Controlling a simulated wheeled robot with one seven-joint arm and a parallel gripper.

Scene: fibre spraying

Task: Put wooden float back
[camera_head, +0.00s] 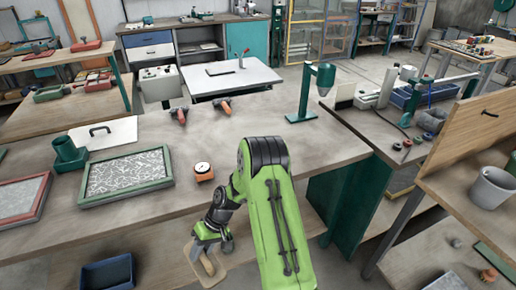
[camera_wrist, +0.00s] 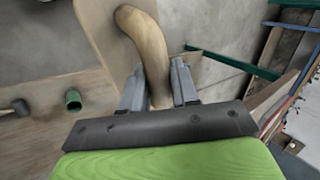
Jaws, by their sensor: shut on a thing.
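The wooden float (camera_head: 207,272) is a pale flat board with a curved wooden handle. It shows in the head view at the bottom, in front of the long bench's near edge. My gripper (camera_head: 210,243) is just above it, shut on its handle. In the wrist view the handle (camera_wrist: 143,38) runs between the two grey fingers of my gripper (camera_wrist: 158,88), and part of the flat board (camera_wrist: 98,22) shows behind it. The float is tilted in the wrist view. Part of the handle is hidden by my gripper.
The long bench (camera_head: 250,150) holds a green-framed tray (camera_head: 125,201), an orange gauge (camera_head: 203,171), two hand tools, and a green stand (camera_head: 304,95). A dark blue bin (camera_head: 107,272) is low at left. A grey bucket (camera_head: 491,187) is at right. The bench middle is mostly clear.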

